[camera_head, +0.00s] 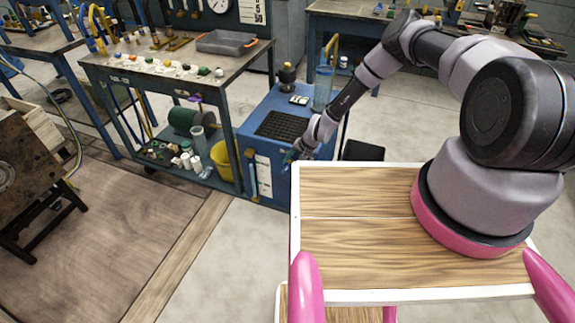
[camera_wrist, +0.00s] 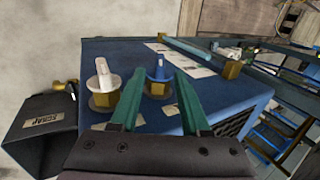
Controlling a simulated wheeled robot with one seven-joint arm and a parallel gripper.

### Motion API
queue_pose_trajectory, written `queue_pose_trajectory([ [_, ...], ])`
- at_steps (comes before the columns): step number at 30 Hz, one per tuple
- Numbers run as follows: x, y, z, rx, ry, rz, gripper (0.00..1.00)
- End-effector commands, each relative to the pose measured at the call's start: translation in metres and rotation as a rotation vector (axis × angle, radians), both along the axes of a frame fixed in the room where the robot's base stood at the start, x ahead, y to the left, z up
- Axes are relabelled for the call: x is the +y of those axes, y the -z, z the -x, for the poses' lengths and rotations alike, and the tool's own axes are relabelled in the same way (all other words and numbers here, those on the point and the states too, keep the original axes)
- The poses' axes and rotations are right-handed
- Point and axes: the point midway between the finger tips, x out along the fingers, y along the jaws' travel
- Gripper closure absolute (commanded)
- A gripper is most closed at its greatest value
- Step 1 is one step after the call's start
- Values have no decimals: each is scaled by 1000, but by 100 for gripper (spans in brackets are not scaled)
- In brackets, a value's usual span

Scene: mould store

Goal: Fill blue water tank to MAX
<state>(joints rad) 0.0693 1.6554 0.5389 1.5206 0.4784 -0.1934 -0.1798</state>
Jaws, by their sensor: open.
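The blue water tank (camera_head: 262,150) is a blue cabinet on the floor beyond the wooden top, with a pale upright gauge strip (camera_head: 264,175) on its front. Its level cannot be read. The wrist view shows the tank's blue face (camera_wrist: 228,98) with a blue-handled valve (camera_wrist: 159,70) and a white-handled valve (camera_wrist: 104,76), both on brass bodies. My gripper (camera_wrist: 159,82) is open, its green fingers on either side of the blue handle in the picture; contact cannot be told. In the head view my gripper (camera_head: 290,156) is small beside the tank.
A black scrap bin (camera_wrist: 38,125) stands left of the tank in the wrist view. A workbench (camera_head: 165,65) with small coloured items stands left of the tank in the head view, with a yellow bucket (camera_head: 222,160) below. My arm reaches over the wooden top (camera_head: 350,245).

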Motion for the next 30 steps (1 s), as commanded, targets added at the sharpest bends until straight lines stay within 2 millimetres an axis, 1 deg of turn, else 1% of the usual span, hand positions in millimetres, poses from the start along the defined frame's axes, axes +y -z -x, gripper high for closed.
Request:
queue_pose_trajectory([
  [1, 5, 9, -1, 1, 1, 1, 54],
  [3, 10, 19, -2, 1, 0, 0, 54],
  [7, 16, 33, -5, 0, 0, 0, 54],
  [12, 20, 40, -7, 0, 0, 0, 54],
  [19, 20, 41, -8, 0, 0, 0, 54],
  [20, 20, 41, -8, 0, 0, 0, 58],
  [21, 20, 40, -7, 0, 0, 0, 73],
  [23, 20, 40, -7, 0, 0, 0, 96],
  [24, 20, 41, -7, 0, 0, 0, 100],
  [30, 20, 41, -7, 2, -2, 5, 100],
])
